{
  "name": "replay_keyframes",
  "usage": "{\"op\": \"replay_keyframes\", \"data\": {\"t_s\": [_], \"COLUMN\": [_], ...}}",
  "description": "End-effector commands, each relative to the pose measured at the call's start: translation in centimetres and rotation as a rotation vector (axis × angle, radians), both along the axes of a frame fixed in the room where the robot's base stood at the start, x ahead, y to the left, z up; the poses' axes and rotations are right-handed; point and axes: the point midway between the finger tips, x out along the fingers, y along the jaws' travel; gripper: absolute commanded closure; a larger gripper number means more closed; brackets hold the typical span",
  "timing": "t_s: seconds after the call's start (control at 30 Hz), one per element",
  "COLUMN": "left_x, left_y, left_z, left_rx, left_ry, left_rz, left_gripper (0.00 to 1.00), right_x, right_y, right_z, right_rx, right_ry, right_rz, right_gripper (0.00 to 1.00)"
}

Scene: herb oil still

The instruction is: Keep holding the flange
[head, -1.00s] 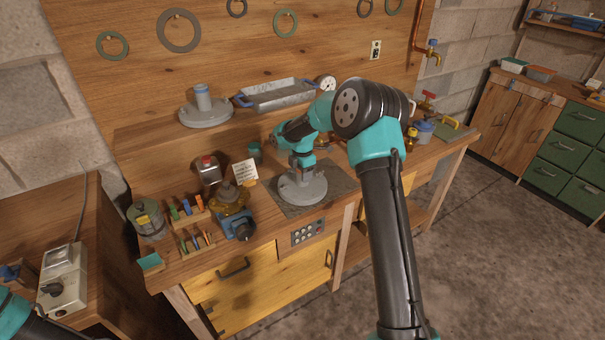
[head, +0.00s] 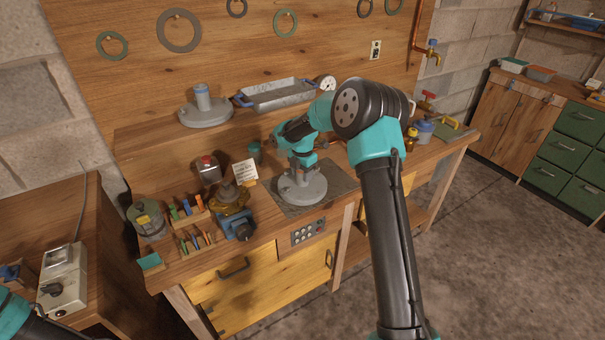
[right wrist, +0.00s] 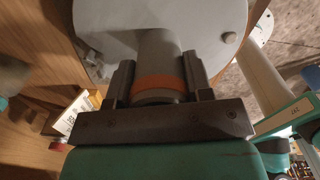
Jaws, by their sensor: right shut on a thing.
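My right gripper (head: 299,170) points down over the bench and is shut on the neck of a grey flange (head: 302,191). In the right wrist view, the two dark fingers (right wrist: 158,80) stand on either side of the neck, which has an orange band. The wide round plate of the flange (right wrist: 120,22) lies beyond the fingertips. The flange looks level over a dark mat (head: 338,184); I cannot tell whether it touches the mat. My left gripper is out of view; only part of my left arm shows at the lower left.
A second grey flange with a blue band (head: 205,111) and a metal tray (head: 276,96) stand on the shelf behind. Left of the mat are a brass-coloured pot (head: 232,200), a blue vise (head: 238,225) and a note card (head: 245,172). A control panel (head: 308,232) is in front.

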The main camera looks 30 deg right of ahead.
Motion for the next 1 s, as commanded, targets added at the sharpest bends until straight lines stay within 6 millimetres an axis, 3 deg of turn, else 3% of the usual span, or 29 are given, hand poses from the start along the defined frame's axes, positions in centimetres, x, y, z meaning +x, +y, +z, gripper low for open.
{"op": "replay_keyframes", "data": {"t_s": [0.2, 0.53, 0.8, 1.0], "left_x": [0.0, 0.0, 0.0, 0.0], "left_y": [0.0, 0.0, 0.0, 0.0], "left_z": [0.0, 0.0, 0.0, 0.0], "left_rx": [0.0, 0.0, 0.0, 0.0], "left_ry": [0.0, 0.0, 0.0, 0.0], "left_rz": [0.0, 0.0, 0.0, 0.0], "left_gripper": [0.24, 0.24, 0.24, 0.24], "right_x": [0.02, 0.02, 0.02, 0.03], "right_y": [0.01, 0.01, 0.01, 0.01], "right_z": [0.04, 0.04, 0.05, 0.05], "right_rx": [0.0, 0.0, -0.001, -0.001], "right_ry": [-0.001, -0.001, -0.001, -0.001], "right_rz": [0.136, 0.157, 0.326, 0.345], "right_gripper": [1.0, 1.0, 1.0, 1.0]}}
